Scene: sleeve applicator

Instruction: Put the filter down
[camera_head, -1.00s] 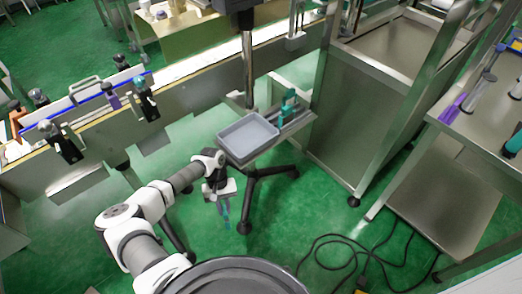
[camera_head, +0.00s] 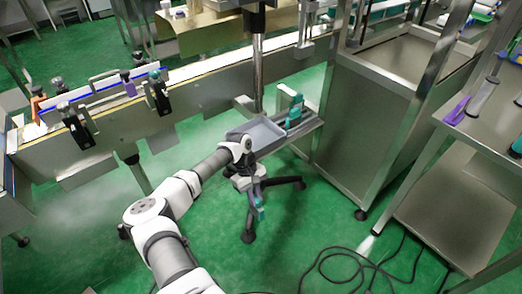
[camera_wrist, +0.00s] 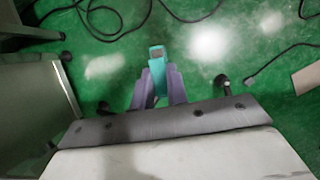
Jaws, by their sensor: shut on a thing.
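My gripper (camera_head: 256,190) hangs low over the green floor, in front of the tripod stand. In the wrist view its two purple-grey fingers (camera_wrist: 161,82) are shut on a teal piece, which I take to be the filter (camera_wrist: 157,54). The piece sticks out past the fingertips, and its middle is hidden between them. In the head view the held filter (camera_head: 259,209) is small and partly hidden. No surface touches it from below that I can see.
A grey tray (camera_head: 266,134) sits on the stand, partly covered by my arm. Another teal device (camera_head: 294,108) stands beside it. A steel cabinet (camera_head: 372,130) and a steel table (camera_head: 478,138) are at the right. Black cables (camera_head: 345,262) lie on the floor.

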